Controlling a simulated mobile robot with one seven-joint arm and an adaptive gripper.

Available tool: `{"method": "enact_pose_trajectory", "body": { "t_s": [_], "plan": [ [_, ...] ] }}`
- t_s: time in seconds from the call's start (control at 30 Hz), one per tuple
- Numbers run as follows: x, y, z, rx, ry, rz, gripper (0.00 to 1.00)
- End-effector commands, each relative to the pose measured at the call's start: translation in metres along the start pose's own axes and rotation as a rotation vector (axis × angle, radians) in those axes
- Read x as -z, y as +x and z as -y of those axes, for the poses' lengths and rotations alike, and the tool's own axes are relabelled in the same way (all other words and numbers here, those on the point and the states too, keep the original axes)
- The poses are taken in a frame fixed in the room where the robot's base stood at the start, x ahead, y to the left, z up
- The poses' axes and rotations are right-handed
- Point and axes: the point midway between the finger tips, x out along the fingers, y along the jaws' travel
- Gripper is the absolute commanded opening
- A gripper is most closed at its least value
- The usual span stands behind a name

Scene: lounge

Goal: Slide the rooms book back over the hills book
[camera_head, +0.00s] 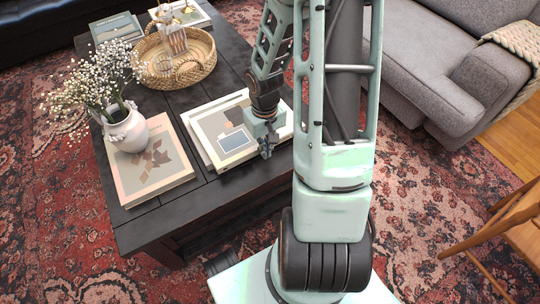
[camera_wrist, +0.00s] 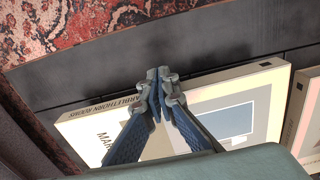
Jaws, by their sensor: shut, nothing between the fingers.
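The rooms book (camera_head: 218,125) lies on top of a stack on the dark table, its pale cover showing a blue-grey rectangle. In the wrist view, the rooms book (camera_wrist: 265,85) shows its spine lettering, partly readable as "ROOMS". Another book (camera_head: 194,146) shows as a pale edge under it, sticking out to the left; I take it for the hills book, but its title is hidden. My gripper (camera_head: 266,152) is shut and empty, pointing down at the stack's near edge. In the wrist view, the fingertips (camera_wrist: 161,82) overlap the spine edge; contact is unclear.
A patterned book (camera_head: 150,170) lies to the left, with a white flower vase (camera_head: 127,130) on it. A wicker tray (camera_head: 205,72) stands farther back. The dark table (camera_head: 135,220) is bare along its near edge. A grey sofa (camera_head: 425,75) is at right.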

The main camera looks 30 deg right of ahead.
Motion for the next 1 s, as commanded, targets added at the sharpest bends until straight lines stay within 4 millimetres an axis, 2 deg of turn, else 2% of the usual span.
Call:
{"method": "enact_pose_trajectory", "body": {
  "t_s": [0.43,0.8,1.0],
  "plan": [
    [0.005,-0.001,0.0,0.0,0.001,0.0,0.0],
    [0.06,-0.001,0.0,-0.001,-0.001,-0.003,0.0],
    [0.069,-0.001,0.0,-0.001,0.001,-0.001,0.0]
  ]
}}
